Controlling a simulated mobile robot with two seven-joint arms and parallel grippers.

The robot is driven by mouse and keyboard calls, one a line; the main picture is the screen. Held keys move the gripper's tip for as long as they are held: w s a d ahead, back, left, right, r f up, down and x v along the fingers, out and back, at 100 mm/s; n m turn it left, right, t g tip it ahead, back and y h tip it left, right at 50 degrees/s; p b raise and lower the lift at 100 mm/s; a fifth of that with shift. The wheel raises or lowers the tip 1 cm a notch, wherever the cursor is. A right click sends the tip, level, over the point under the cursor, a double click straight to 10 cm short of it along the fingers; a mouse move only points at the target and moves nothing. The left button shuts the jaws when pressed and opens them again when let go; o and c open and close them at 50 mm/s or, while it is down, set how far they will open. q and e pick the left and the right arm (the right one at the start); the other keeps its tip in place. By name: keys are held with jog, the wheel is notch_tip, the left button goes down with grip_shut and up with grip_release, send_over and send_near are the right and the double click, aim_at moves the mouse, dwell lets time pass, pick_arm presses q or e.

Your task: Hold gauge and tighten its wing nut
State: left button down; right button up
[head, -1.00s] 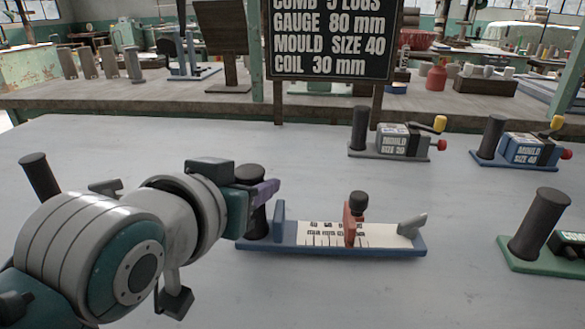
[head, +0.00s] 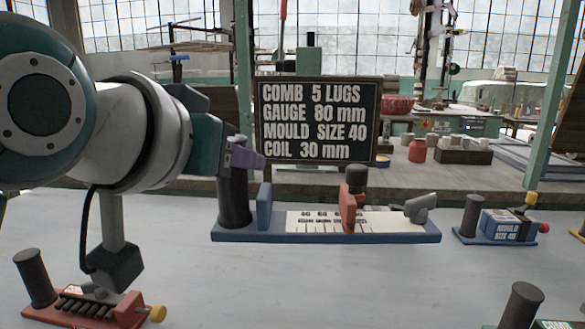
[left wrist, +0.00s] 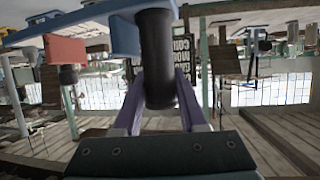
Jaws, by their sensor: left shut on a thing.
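The gauge has a long blue base (head: 330,237) with a white marked scale, a blue end block (head: 264,206), a red slider (head: 347,207) topped by a dark knob (head: 356,178), and a dark upright handle (head: 234,203) at its left end. A grey winged piece (head: 418,208) at its right end looks like the wing nut. My left gripper (head: 246,157) is shut on the handle near its top. In the left wrist view, the purple fingers (left wrist: 160,100) flank the handle (left wrist: 157,55). The gauge is level and appears held above the table. My right gripper is out of view.
A board (head: 318,120) reads gauge 80 mm. A blue mould tool (head: 497,227) stands right of the gauge, a red comb-like tool (head: 85,305) at front left. Another dark-handled tool (head: 520,305) is at front right. The middle of the table (head: 300,290) is clear.

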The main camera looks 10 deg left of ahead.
pick_arm(q)
notch_tip(320, 180, down, 16)
jog(key=b, duration=0.8)
jog(key=shift+r+b, duration=0.2)
jog(key=shift+b, duration=0.15)
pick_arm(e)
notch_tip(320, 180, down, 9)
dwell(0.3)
pick_arm(q)
jog(key=shift+f+b, duration=0.85)
jog(key=shift+f, duration=0.6)
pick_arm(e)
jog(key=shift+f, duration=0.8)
pick_arm(q)
jog(key=shift+r, duration=0.1)
jog(key=shift+p, duration=0.5)
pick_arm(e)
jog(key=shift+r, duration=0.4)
pick_arm(q)
jog(key=shift+f, duration=0.4)
